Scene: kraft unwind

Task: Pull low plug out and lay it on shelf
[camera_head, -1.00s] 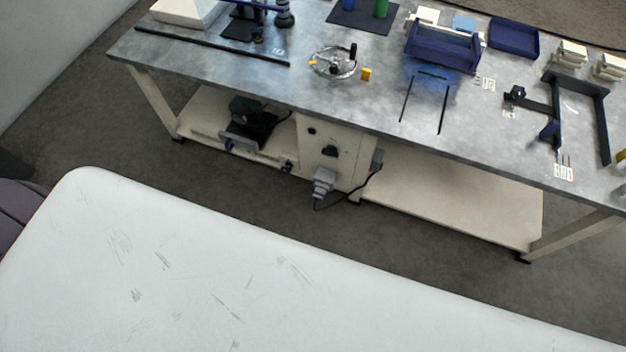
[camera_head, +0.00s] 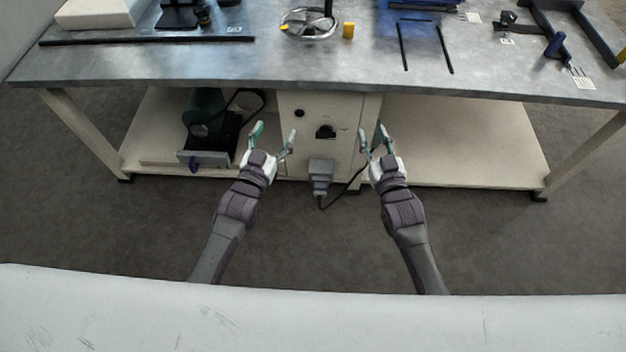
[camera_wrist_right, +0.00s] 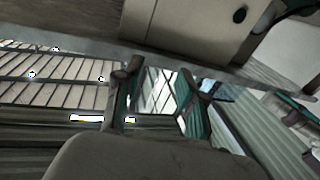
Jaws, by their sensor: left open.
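The low plug (camera_head: 320,174) is a grey block low on the front of the pale cabinet (camera_head: 345,108) under the bench, with a black cable running from it to the right. The bench's lower shelf (camera_head: 455,145) is cream, with a wide bare part right of the cabinet. My left gripper (camera_head: 275,134) is open and empty, left of the plug and apart from it. My right gripper (camera_head: 372,136) is open and empty, right of the plug, in front of the cabinet's right edge. Its spread fingers (camera_wrist_right: 160,82) show in the right wrist view; the plug is not clearly visible there.
A dark green machine (camera_head: 205,125) with a grey block stands on the shelf's left part. The cabinet has a dark switch (camera_head: 326,131). The bench top (camera_head: 330,65) overhangs and carries a handwheel (camera_head: 308,23). Floor is clear before the bench.

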